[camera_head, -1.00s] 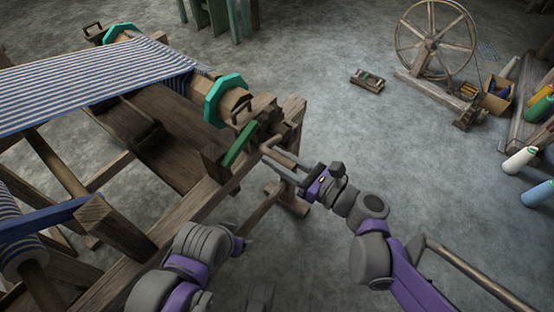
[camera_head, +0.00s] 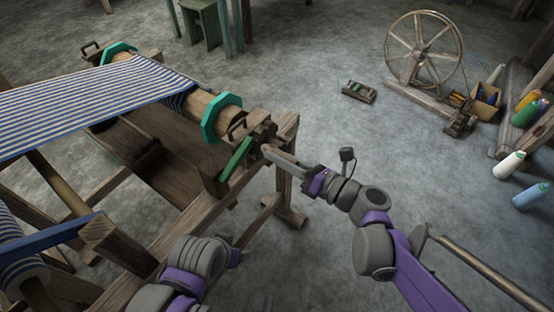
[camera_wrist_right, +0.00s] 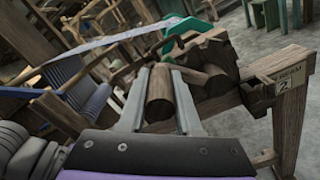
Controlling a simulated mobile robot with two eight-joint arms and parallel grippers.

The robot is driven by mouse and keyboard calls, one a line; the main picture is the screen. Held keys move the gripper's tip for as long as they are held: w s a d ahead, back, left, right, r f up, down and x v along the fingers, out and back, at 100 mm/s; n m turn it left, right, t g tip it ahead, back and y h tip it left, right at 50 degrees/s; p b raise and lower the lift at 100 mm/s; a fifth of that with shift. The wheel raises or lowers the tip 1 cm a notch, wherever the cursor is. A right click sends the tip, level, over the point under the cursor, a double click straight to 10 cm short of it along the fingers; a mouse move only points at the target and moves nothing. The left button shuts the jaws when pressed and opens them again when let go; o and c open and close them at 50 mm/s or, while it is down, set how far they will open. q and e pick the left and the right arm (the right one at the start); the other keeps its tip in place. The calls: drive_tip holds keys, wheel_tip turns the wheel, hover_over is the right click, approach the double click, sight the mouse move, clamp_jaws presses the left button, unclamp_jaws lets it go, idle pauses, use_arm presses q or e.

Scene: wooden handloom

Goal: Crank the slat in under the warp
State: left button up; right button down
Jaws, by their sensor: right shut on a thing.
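The blue-and-white striped warp (camera_head: 100,90) stretches over the loom to a wooden beam (camera_head: 206,108) with teal octagonal flanges (camera_head: 221,118). My right gripper (camera_head: 274,152) reaches the beam's near end from the right. In the right wrist view, its two long fingers (camera_wrist_right: 159,98) lie on either side of a round wooden crank handle (camera_wrist_right: 158,88), and it is shut on that handle. The crank's tip is mostly hidden by the fingers in the head view. My left gripper (camera_head: 238,252) is low in the head view, beside the loom frame; its jaws are unclear. I cannot make out the slat.
A green bar (camera_head: 236,158) stands beside the beam end, close to my right gripper. Loom posts and rails (camera_head: 210,215) fill the left. A spinning wheel (camera_head: 425,50), a small wooden tray (camera_head: 359,92) and thread cones (camera_head: 510,165) stand at right. The floor between is clear.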

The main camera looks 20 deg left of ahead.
drive_tip(key=w+d+r+m+p, duration=0.1)
drive_tip(key=w+d+r+m, duration=0.1)
drive_tip(key=w+m, duration=0.2)
drive_tip(key=shift+w+r+m, duration=0.3)
drive_tip(key=shift+w, duration=0.7)
drive_tip(key=shift+w+d, duration=0.1)
drive_tip(key=shift+d, duration=0.05)
idle(0.4)
drive_tip(key=shift+f, duration=0.1)
idle(0.4)
